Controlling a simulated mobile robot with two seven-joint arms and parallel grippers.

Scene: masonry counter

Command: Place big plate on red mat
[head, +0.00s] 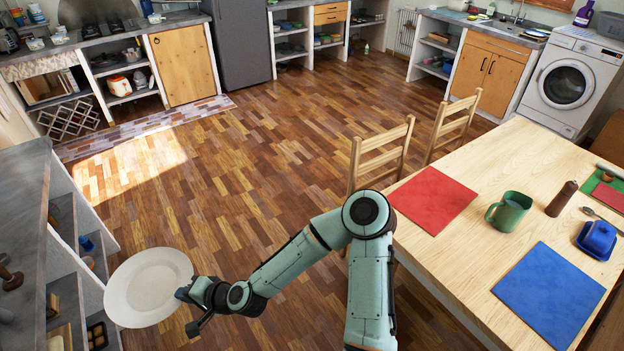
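The big plate (148,287) is white and round, in the lower left of the head view. My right gripper (184,294) is shut on its right rim and holds it in the air beside the left shelf unit, over the floor. The red mat (433,199) lies flat and bare on the near left corner of the wooden table (470,262), well to the right of the plate. My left gripper is not in view.
A blue mat (549,294), a green mug (509,211), a brown shaker (561,199) and a blue butter dish (597,240) are on the table. Two wooden chairs (381,150) stand at its far left side. Open floor (260,190) lies between the shelf unit (75,215) and table.

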